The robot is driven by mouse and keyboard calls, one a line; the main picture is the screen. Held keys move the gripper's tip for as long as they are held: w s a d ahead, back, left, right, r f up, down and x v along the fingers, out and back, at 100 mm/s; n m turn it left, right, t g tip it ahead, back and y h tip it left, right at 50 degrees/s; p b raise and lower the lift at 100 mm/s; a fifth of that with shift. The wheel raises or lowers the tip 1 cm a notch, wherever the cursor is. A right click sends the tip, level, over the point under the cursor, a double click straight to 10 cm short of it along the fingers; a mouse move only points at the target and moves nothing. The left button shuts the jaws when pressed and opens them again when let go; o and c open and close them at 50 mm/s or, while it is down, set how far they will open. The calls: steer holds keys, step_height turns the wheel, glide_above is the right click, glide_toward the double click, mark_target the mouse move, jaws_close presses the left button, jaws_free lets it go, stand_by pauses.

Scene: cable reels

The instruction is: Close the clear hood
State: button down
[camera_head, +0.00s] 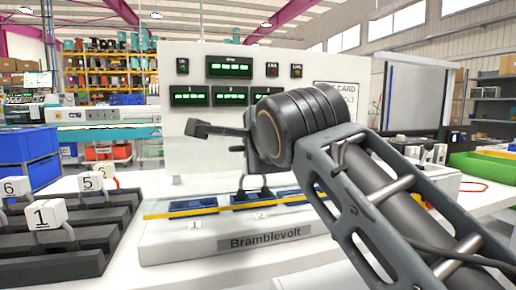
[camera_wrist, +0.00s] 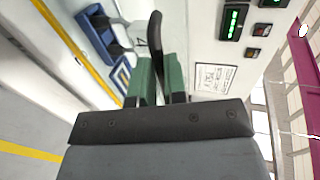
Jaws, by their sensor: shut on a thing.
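The white bench machine labelled Bramblevolt (camera_head: 265,242) stands in front of me, with a yellow strip (camera_head: 190,208) across its bed. The clear hood is hard to make out against the white machine, so I cannot tell how far open it is. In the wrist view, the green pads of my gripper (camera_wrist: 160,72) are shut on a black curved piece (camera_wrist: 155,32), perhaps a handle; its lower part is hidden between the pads. In the head view, my wrist hides the gripper. Two thin black legs or leads (camera_head: 240,188) show below it, above the blue trays (camera_head: 249,198).
Dark stepped racks with numbered white tags (camera_head: 46,214) stand at the left, near blue crates (camera_head: 30,153). A panel of green displays (camera_head: 229,67) rises behind my wrist. Green bins (camera_head: 484,164) lie at the right. The white bench front is mostly clear.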

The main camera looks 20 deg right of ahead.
steer(key=shift+f, duration=0.2)
steer(key=c, duration=1.4)
jaws_free()
steer(key=shift+w+a, duration=0.1)
steer(key=shift+a, duration=0.05)
steer(key=shift+o, duration=1.2)
steer(key=shift+r, duration=0.1)
